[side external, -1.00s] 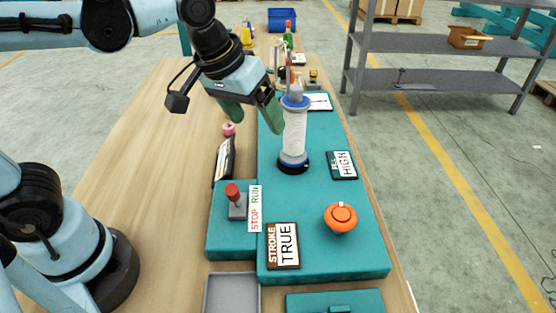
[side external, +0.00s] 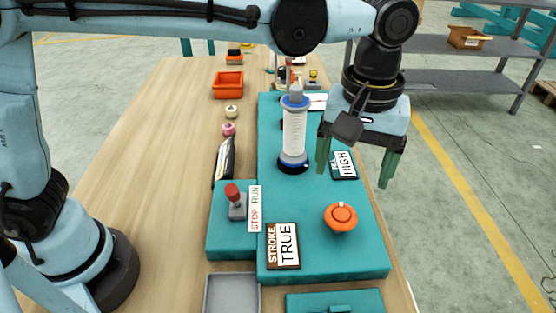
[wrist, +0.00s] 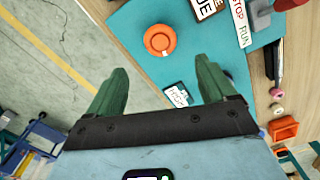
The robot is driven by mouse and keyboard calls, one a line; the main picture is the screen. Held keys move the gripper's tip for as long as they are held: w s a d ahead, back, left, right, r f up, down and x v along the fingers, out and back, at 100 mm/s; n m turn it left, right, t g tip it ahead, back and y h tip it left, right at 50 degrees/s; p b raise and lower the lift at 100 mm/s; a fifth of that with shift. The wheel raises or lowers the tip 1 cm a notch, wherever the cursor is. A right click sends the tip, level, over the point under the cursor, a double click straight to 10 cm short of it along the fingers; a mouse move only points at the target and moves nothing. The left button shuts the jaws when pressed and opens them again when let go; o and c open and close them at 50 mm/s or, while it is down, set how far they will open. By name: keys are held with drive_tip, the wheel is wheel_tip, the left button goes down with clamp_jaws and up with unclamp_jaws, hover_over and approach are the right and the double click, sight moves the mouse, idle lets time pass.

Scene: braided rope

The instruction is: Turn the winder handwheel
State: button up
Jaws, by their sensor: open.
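The orange handwheel (side external: 340,217) sits on the right part of the teal machine bed (side external: 310,240). It has a round rim, a raised hub and a small pale mark at its back edge. My gripper (side external: 354,176) hangs above and behind the handwheel, with green fingers spread and nothing between them. It is apart from the wheel. In the wrist view the handwheel (wrist: 160,40) lies beyond my open fingertips (wrist: 162,70), roughly centred between them.
A white-wound spool (side external: 294,130) stands upright left of my gripper. A HIGH plate (side external: 343,165) lies below it. A red-knobbed lever (side external: 236,200) stands beside the STOP RUN label (side external: 254,209). A STROKE TRUE plate (side external: 283,246) lies left of the handwheel. Open floor lies right.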

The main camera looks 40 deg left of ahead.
sight(341, 214)
wheel_tip(341, 214, down, 10)
drive_tip(key=shift+r, duration=0.1)
idle(0.4)
drive_tip(key=shift+c, duration=0.5)
drive_tip(key=c, duration=0.9)
